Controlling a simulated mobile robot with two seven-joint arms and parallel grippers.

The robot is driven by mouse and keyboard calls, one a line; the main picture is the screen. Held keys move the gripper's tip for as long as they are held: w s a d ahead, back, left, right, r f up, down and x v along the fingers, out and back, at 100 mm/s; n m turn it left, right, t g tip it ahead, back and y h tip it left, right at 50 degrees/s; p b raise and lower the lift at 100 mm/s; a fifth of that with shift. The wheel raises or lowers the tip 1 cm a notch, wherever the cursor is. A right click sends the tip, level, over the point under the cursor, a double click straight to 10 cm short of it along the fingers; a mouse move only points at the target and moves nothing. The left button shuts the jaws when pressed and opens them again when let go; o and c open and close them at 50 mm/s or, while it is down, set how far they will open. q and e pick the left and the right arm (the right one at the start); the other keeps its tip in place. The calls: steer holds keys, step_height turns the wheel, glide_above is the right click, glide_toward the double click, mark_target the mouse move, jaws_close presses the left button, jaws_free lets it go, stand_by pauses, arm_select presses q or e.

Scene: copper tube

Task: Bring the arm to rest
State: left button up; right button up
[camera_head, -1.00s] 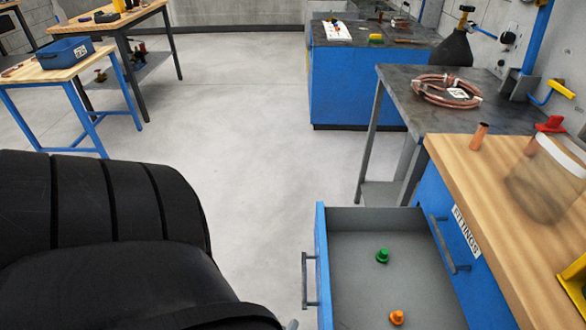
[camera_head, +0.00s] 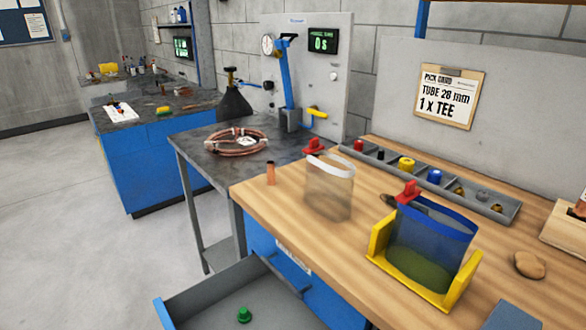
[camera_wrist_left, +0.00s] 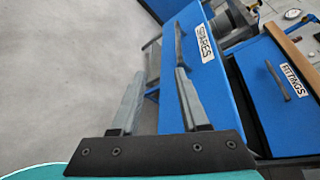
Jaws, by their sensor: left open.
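My left gripper (camera_wrist_left: 160,75) shows only in the left wrist view. Its two grey fingers are apart, with nothing between them. Beyond them is the blue front of the drawer labelled SPARES (camera_wrist_left: 208,65), with its dark handle. Whether a finger touches it I cannot tell. No arm shows in the head view, and my right gripper is in neither view.
The open drawer (camera_head: 205,296) sticks out below the wooden bench (camera_head: 340,240) and holds a green cap (camera_head: 244,314). A copper tube piece (camera_head: 271,173), a clear bag (camera_head: 328,190) and a yellow stand (camera_head: 447,297) are on the bench. Floor at left is clear.

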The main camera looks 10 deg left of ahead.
arm_select(q)
steer(key=s+a+f+n+g+h, duration=0.1)
steer(key=s+a+f+n+g, duration=0.15)
steer(key=f, duration=0.35)
steer(key=s+a+f+n+g+h, duration=0.1)
steer(key=f+g, duration=0.3)
steer(key=f, duration=0.2)
steer(key=s+a+f+n+g+h, duration=0.1)
steer(key=s+a+f+g, duration=0.15)
steer(key=f, duration=0.35)
steer(key=d+f+n+h, duration=0.5)
steer(key=f+n, duration=0.1)
steer(key=n, duration=0.5)
steer(key=shift+w+d+f+g, duration=0.25)
steer(key=shift+w+d+g, duration=0.05)
steer(key=shift+d+g, duration=0.1)
